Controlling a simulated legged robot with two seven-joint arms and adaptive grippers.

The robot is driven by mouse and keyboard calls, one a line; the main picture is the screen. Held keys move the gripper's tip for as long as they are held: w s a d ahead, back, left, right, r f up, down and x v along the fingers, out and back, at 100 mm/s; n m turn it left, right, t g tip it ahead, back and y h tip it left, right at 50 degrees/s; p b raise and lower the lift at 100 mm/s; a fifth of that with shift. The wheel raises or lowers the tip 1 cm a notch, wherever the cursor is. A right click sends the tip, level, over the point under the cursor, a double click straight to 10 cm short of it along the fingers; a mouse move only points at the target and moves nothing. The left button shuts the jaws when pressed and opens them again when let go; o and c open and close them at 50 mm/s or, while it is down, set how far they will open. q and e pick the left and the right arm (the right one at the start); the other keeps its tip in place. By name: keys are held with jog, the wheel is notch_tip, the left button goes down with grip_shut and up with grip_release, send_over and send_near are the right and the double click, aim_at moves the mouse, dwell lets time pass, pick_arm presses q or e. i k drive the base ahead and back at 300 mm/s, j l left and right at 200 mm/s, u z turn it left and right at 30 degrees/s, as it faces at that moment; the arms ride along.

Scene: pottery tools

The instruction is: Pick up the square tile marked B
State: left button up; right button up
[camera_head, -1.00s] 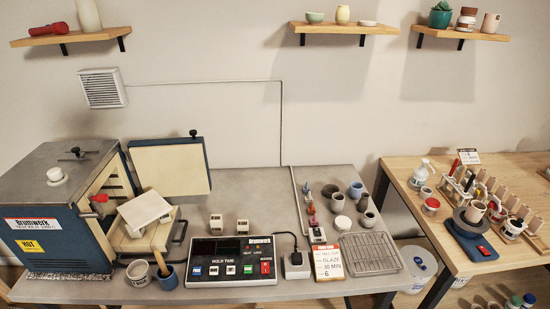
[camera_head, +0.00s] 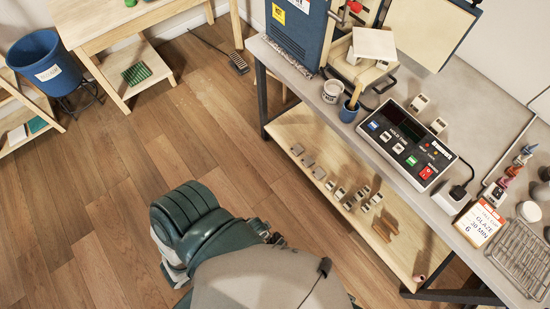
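Several small tiles lie on the wooden lower shelf (camera_head: 300,127) under the grey workbench. Three plain grey square tiles, among them one grey tile (camera_head: 307,160), lie in a row toward its left end. Several lighter tiles with dark parts, among them one light tile (camera_head: 362,192), lie in a group to their right. Small pale blocks (camera_head: 419,103) also sit on the bench top around the control panel. The markings are too small to read, so I cannot tell which tile bears a B. Neither of my grippers can be made out; my own green and grey body fills the bottom middle.
The control panel (camera_head: 405,141), a blue cup (camera_head: 348,111), a kiln (camera_head: 297,32) and a wire rack (camera_head: 521,258) stand on the bench. Brown sticks (camera_head: 385,228) lie on the lower shelf. A blue bin (camera_head: 47,62) stands far left. The wooden floor (camera_head: 120,190) at left is open.

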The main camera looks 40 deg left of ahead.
aim_at(307, 162)
jog(key=u, duration=0.9)
jog(key=i+j, duration=0.35)
jog(key=i+j+z, duration=0.15)
jog(key=z, duration=0.25)
jog(key=i+j+z, duration=0.35)
jog(key=j+z, duration=0.15)
jog(key=z, duration=0.25)
